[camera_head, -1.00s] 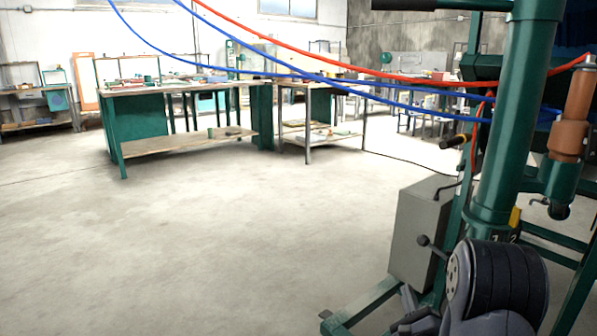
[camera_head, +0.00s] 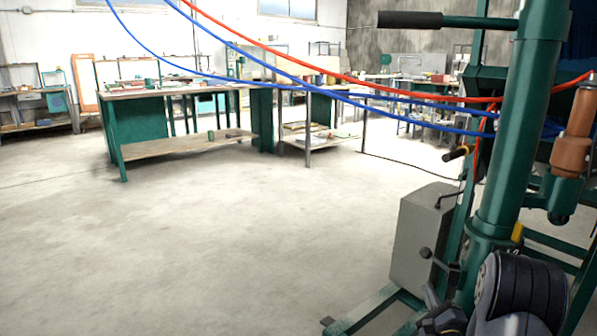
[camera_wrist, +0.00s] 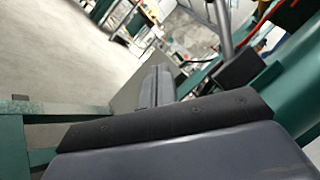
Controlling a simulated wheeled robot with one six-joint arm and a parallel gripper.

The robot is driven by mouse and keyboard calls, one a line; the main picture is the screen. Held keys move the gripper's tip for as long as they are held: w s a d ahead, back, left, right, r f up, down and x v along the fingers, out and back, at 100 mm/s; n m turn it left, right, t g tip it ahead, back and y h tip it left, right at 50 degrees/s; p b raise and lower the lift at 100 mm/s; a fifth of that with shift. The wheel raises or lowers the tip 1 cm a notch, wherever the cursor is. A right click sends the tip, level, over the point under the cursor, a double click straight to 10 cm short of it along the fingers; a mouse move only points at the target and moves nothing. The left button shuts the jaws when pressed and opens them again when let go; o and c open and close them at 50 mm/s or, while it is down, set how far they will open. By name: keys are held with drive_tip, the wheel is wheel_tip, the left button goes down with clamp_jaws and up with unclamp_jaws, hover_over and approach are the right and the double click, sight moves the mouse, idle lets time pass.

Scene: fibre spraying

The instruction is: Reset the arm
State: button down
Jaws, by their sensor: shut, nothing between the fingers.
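My arm shows at the bottom right of the head view as dark rounded joints, with my gripper (camera_head: 440,312) low beside the green machine's base. In the wrist view my gripper (camera_wrist: 157,82) has its grey fingers together, shut with nothing between them. The gripper points toward the grey box of the machine. The box (camera_head: 422,238) stands just beyond and above my gripper in the head view. The green column (camera_head: 512,120) rises behind my arm.
Blue hoses (camera_head: 250,58) and a red hose (camera_head: 345,80) hang across the upper view to the machine. A green base beam (camera_head: 375,312) lies on the floor near my gripper. Workbenches (camera_head: 190,147) stand at the back. The floor at the left and middle is clear.

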drive_tip(key=s+d+f+p, duration=0.1)
drive_tip(key=s+d+f, duration=0.1)
drive_tip(key=s, duration=0.3)
drive_tip(key=s+d+f+p, duration=0.1)
drive_tip(key=s+d+f, duration=0.1)
drive_tip(key=s, duration=0.3)
drive_tip(key=shift+s+f+p, duration=0.2)
drive_tip(key=shift+f+p, duration=0.15)
drive_tip(key=shift+f, duration=0.05)
drive_tip(key=shift+w, duration=0.1)
